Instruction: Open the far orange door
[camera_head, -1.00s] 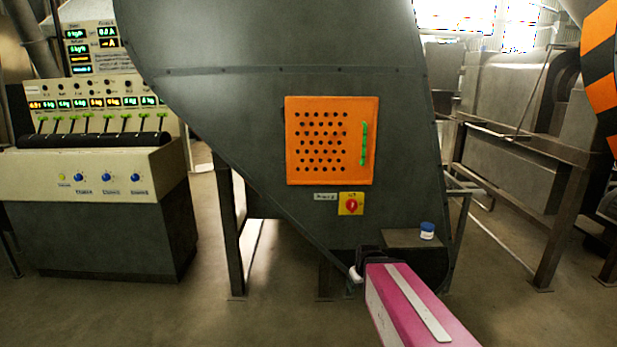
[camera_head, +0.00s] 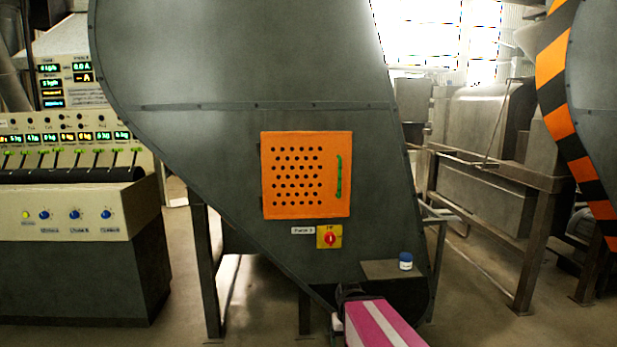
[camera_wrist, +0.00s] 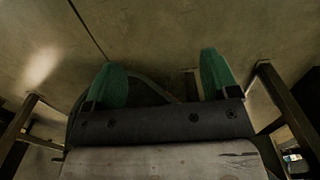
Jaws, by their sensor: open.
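An orange door (camera_head: 306,175) with rows of round holes sits in the front of a dark grey machine housing (camera_head: 250,75). It looks shut, flush with the housing. A green vertical handle (camera_head: 339,177) is on its right side. My gripper shows in the wrist view with its two green fingers (camera_wrist: 161,80) spread apart and nothing between them. It points at the floor. In the head view my pink arm is low in front of the machine, below the door and away from the handle; the gripper itself is hard to make out there.
A yellow and red switch (camera_head: 329,237) is under the door. A small ledge (camera_head: 385,270) with a blue-capped jar (camera_head: 405,261) juts out lower right. A control console (camera_head: 75,210) stands at left. A striped orange-black machine (camera_head: 565,110) and metal frames stand at right.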

